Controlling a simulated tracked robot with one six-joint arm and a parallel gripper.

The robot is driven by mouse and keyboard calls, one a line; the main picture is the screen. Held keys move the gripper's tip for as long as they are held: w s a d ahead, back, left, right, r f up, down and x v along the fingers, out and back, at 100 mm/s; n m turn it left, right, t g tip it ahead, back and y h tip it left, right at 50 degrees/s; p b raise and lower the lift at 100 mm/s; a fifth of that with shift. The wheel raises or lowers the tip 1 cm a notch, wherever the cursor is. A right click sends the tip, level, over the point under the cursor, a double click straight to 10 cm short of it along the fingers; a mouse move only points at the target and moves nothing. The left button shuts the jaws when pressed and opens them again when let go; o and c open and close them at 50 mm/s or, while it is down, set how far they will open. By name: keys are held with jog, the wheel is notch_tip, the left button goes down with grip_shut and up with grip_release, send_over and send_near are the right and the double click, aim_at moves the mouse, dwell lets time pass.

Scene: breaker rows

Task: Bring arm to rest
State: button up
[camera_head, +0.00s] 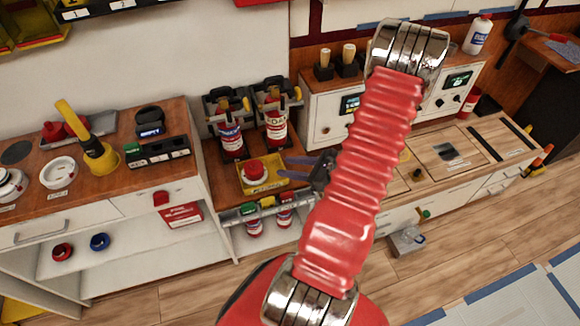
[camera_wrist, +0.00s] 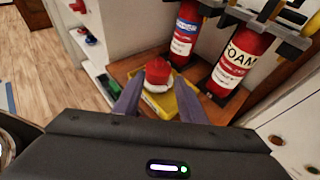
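My arm, in red ribbed sleeving with metal joints, reaches across the middle of the head view. My gripper (camera_head: 284,167) is open, with its two purple-grey fingers apart and pointing left near the red button (camera_head: 256,169). The button has a white base and sits on a yellow tray or plate (camera_head: 273,182) on the low wooden counter. In the wrist view, the button (camera_wrist: 158,72) shows between and beyond the open fingers of my gripper (camera_wrist: 157,82). Nothing is held between the fingers. I cannot tell whether a finger touches the yellow tray.
Two fire extinguishers (camera_head: 230,138) (camera_head: 276,126) stand on wall brackets behind the button. A panel cabinet (camera_head: 322,112) is to the right. A wooden counter (camera_head: 100,185) with a yellow tool and a black switch box (camera_head: 157,152) is to the left. The wooden floor in front is mostly clear.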

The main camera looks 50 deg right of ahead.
dwell(0.6)
jog(key=s+a+r+n+g+y, duration=0.2)
jog(key=a+r+n+g, duration=0.25)
jog(key=a+n, duration=0.35)
jog(key=s+a+r+n+g+y, duration=0.2)
jog(key=s+a+r+n+g, duration=0.1)
jog(key=a+n+g, duration=0.4)
jog(key=w+a+r+n+t+h, duration=0.1)
jog(key=a+r+n+t+h, duration=0.1)
jog(key=a+r+n, duration=0.7)
jog(key=w+a+r+n+t+h, duration=0.1)
jog(key=a+r+n+h, duration=0.3)
jog(key=a+r+n, duration=0.5)
notch_tip(320, 180, up, 5)
jog(key=shift+w+a+r+n+t+h, duration=0.2)
jog(key=shift+w+a+n+t+h, duration=0.15)
jog(key=shift+a, duration=0.3)
